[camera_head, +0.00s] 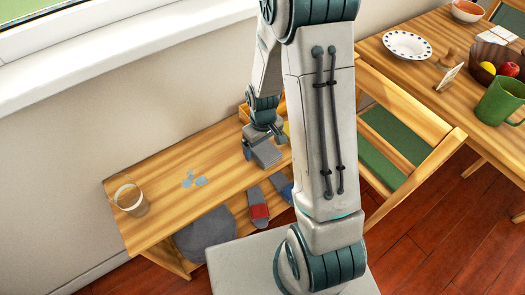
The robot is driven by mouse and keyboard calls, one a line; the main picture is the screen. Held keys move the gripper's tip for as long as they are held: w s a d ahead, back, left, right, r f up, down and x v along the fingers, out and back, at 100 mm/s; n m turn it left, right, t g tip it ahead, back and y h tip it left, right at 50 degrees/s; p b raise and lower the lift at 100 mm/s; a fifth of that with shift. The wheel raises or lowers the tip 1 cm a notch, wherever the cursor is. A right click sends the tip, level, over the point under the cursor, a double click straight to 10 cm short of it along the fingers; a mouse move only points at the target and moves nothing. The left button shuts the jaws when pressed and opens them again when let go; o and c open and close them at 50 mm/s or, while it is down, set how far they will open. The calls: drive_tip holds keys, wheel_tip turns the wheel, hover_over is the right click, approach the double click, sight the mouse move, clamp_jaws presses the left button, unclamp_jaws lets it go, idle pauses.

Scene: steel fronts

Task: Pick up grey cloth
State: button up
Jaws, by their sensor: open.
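My gripper (263,143) is open, low over the far part of the wooden bench, pointing down. A small grey block-like shape, which looks like the folded grey cloth (266,155), shows at its fingertips, with a dark finger on its left. I cannot tell whether the fingers touch it or how far they reach down its sides. My arm hides part of the bench to the right.
The bench (160,205) stands along the wall, with a glass (130,197) at its near end and small blue-grey pieces (194,180). A yellow thing (287,128) is close behind my gripper. Slippers (259,206) and a grey pouf (206,240) are below. A chair (405,125) stands right.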

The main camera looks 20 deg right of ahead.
sight(263, 147)
drive_tip(key=shift+f, duration=0.7)
drive_tip(key=c, duration=1.1)
drive_tip(key=shift+o, duration=0.2)
drive_tip(key=shift+r, duration=0.15)
drive_tip(key=shift+r, duration=0.65)
wheel_tip(263, 147, up, 3)
drive_tip(key=shift+w+r+p, duration=0.1)
drive_tip(key=shift+p, duration=0.35)
drive_tip(key=s+d+r+p, duration=0.1)
drive_tip(key=s+d+r, duration=0.4)
drive_tip(key=s, duration=0.5)
drive_tip(key=shift+s+d+r, duration=0.25)
drive_tip(key=shift+r, duration=0.4)
drive_tip(key=shift+o, duration=0.4)
